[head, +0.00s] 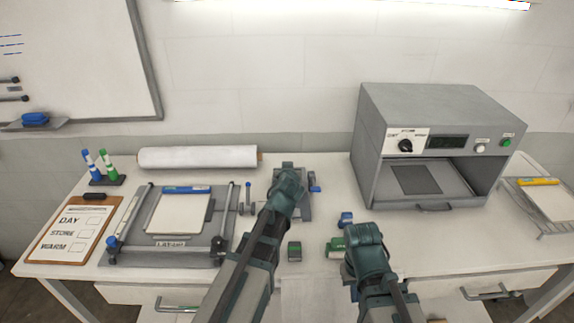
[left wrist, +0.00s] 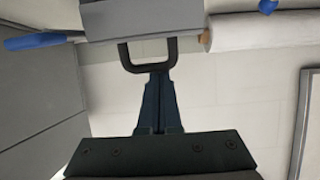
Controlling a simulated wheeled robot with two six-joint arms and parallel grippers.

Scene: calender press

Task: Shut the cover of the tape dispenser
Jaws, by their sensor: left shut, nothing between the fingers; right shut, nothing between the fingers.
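A grey device (head: 306,207), which looks like the tape dispenser, stands mid-table behind my left gripper, mostly hidden by it. A blue part (head: 315,187) shows at its right. My left gripper (head: 288,172) is shut and empty at it. In the left wrist view, the shut fingers (left wrist: 158,80) point at a dark U-shaped handle (left wrist: 149,68) on a grey block (left wrist: 140,18). The tips overlap the handle's bar in the picture; I cannot tell if they touch. How far the cover stands open is unclear. My right gripper (head: 362,232) is shut and empty, over the table front.
A grey press (head: 370,160) stands at the right, a framed plate station (head: 150,250) at the left. A white roll (head: 198,157) lies at the back. Small green (head: 294,250) and blue (head: 346,218) items lie near my arms. A clipboard (head: 48,252) is far left.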

